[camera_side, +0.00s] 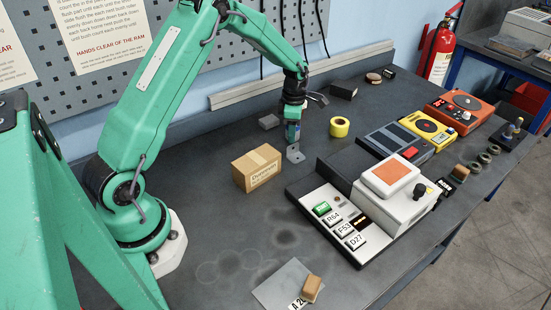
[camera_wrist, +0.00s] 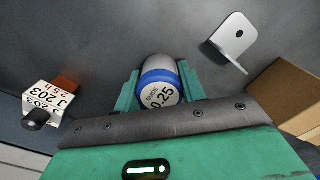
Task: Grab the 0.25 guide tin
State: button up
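The guide tin (camera_wrist: 160,88), a small white cylinder with a blue band and the label 0.25, sits between the fingers of my gripper (camera_wrist: 163,90) in the wrist view. A green finger lies close along each side of it. I cannot tell whether they press on it. In the side view, my gripper (camera_side: 293,136) points down near the back of the bench, and a bit of blue shows between its fingers. The tin's lower part is hidden there, so whether it rests on the bench is unclear.
A grey metal bracket (camera_side: 295,154) lies close to my gripper, with a cardboard box (camera_side: 257,168) in front. A yellow tape roll (camera_side: 340,127) is to the right. The bench's front left is mostly clear.

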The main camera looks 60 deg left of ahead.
jog(key=shift+c, duration=0.6)
jog(key=shift+r, duration=0.8)
notch_tip(320, 180, up, 2)
jog(key=shift+r, duration=0.2)
jog(key=s+d+r, duration=0.3)
jog(key=d+r, duration=0.4)
jog(key=d, duration=0.4)
jog(key=shift+s, duration=0.15)
